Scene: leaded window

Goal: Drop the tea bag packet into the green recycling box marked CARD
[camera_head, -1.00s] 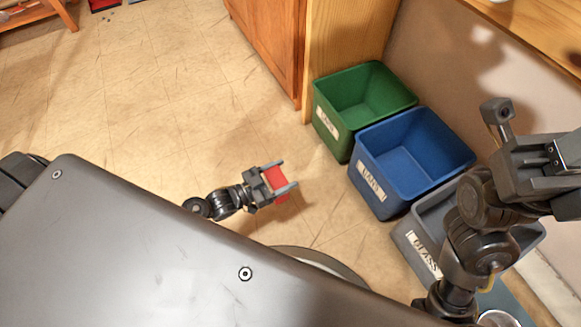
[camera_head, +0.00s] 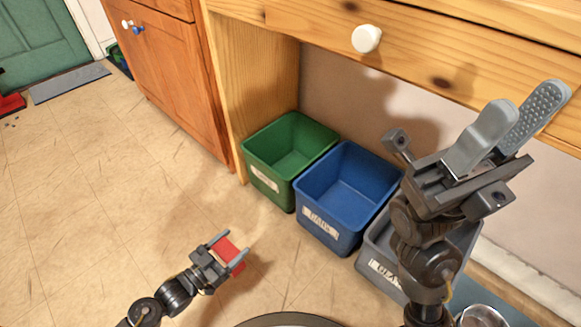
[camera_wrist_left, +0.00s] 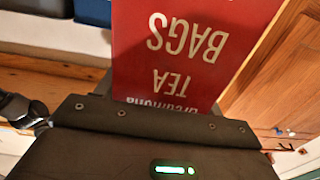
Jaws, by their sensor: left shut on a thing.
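The tea bag packet (camera_head: 231,253) is a red box held between the fingers of my left gripper (camera_head: 227,251), above the floor. In the left wrist view the packet (camera_wrist_left: 185,50) shows the upside-down words TEA BAGS. The green recycling box (camera_head: 300,135) stands on the floor, up and right of my left gripper in the head view. It is open-topped and its inside looks empty. The writing on its white label is too small to read surely. My right gripper (camera_head: 530,104) is raised at the right, its fingers apart with nothing between them.
A blue box (camera_head: 345,185) marked CANS stands right beside the green one, then a grey box (camera_head: 378,265) marked GLASS, partly hidden by my right arm. A wooden desk (camera_head: 275,60) overhangs behind the boxes. An orange-brown cabinet (camera_head: 165,75) stands left.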

